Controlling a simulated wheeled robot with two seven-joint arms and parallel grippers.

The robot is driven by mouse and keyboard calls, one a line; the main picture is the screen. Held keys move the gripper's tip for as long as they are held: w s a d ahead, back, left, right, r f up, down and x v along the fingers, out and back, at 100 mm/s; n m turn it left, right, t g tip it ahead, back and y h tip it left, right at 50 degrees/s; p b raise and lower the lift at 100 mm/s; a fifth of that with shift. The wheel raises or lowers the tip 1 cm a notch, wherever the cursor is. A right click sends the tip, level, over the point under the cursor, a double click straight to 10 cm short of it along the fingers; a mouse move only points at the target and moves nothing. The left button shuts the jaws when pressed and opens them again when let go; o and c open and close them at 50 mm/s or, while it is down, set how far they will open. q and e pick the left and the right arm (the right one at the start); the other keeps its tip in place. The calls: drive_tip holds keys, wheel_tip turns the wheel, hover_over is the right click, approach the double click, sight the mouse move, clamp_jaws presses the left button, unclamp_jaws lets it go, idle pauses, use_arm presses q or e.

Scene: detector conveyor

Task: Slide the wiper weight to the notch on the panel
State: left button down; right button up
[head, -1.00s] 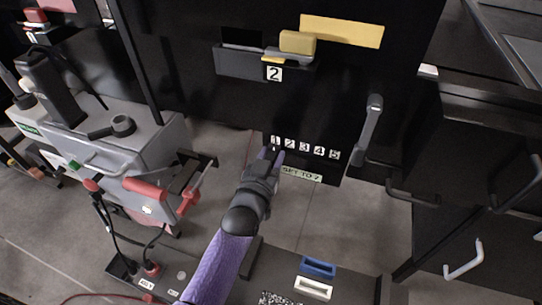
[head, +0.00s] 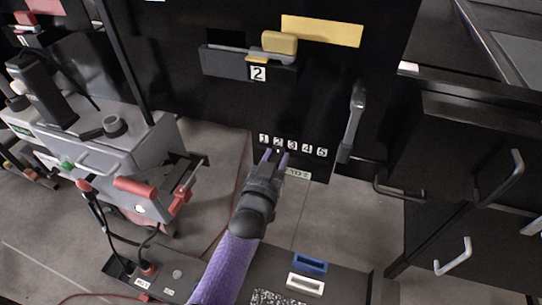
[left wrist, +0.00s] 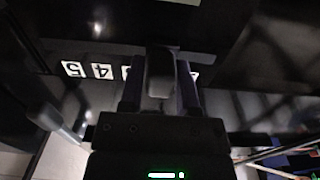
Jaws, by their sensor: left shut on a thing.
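The wiper weight (left wrist: 160,72) is a dark grey block between my left gripper's fingers in the left wrist view. In the head view the gripper mostly hides it. My left gripper (head: 276,156) is shut on it at the lower edge of the black panel (head: 215,112). The fingertips are just below the number labels 1 to 5 (head: 292,145), around label 2. Labels 5 and 4 (left wrist: 101,71) show left of the fingers in the left wrist view; others are partly covered. I cannot make out the notch. My right gripper is not in view.
A sign (head: 297,174) under the labels is partly covered by the gripper. A yellow block (head: 279,42) sits on a black holder marked 2. A grey lever handle (head: 352,122) is right of the labels. A grey machine (head: 100,140) with a red handle stands left.

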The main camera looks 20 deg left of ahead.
use_arm(q)
drive_tip(key=shift+a, duration=0.2)
drive_tip(key=shift+c, duration=2.2)
unclamp_jaws()
drive_tip(key=s+p, duration=0.2)
drive_tip(key=s, duration=0.8)
drive_tip(key=shift+a, duration=0.15)
